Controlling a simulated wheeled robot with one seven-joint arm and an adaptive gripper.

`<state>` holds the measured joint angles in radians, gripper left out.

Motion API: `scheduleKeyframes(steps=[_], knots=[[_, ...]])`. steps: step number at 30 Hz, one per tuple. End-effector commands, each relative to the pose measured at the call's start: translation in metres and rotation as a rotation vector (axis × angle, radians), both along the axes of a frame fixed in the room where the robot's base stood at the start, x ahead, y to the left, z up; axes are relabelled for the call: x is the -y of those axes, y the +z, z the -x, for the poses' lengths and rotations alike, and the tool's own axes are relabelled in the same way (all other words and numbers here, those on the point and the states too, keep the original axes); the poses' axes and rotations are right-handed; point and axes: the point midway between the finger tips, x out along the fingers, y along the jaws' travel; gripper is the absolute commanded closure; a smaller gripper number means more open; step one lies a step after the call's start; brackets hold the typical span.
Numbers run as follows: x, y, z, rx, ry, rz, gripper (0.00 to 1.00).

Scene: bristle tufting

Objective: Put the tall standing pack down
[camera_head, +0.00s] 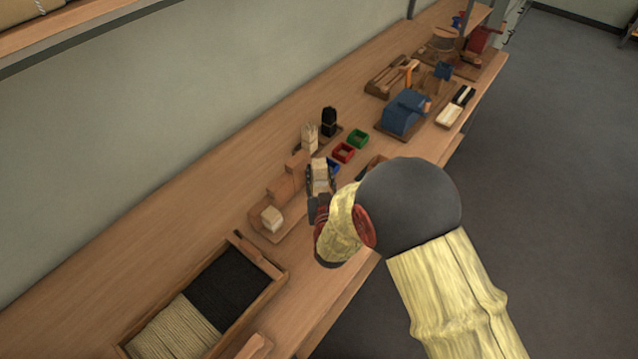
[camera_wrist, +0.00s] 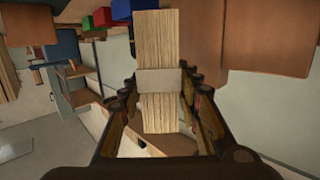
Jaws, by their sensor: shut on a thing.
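My gripper (camera_head: 320,192) is shut on a tall pale bundle of bristles (camera_head: 320,172) with a light band around its middle. In the wrist view the pack (camera_wrist: 158,45) runs lengthwise between the two fingers of my gripper (camera_wrist: 158,84), which close on it from both sides near the band. In the head view it is upright over the front half of the bench, and whether its lower end touches anything is hidden by my gripper. Another pale pack (camera_head: 310,138) and a black pack (camera_head: 329,121) stand farther back on the bench.
Small red (camera_head: 343,153), green (camera_head: 358,138) and blue (camera_head: 333,167) bins sit just beyond my gripper. A wooden fixture with a pale block (camera_head: 272,218) lies to its left. A tray of dark and pale fibres (camera_head: 236,258) is nearer. The bench (camera_head: 150,250) is clear along the wall.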

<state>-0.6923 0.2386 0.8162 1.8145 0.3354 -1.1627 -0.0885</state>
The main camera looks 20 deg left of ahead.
Motion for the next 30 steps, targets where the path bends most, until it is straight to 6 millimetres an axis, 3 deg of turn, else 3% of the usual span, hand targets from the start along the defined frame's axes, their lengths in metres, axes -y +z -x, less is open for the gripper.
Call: scheduleKeyframes(steps=[7,19,20,30], knots=[[-0.002,-0.034,-0.002,-0.001,0.000,0.002,0.94],[-0.002,-0.037,-0.002,0.000,0.000,0.000,0.94],[-0.002,-0.038,-0.002,-0.001,0.000,0.000,0.66],[-0.002,-0.037,-0.002,-0.001,0.000,0.000,0.49]])
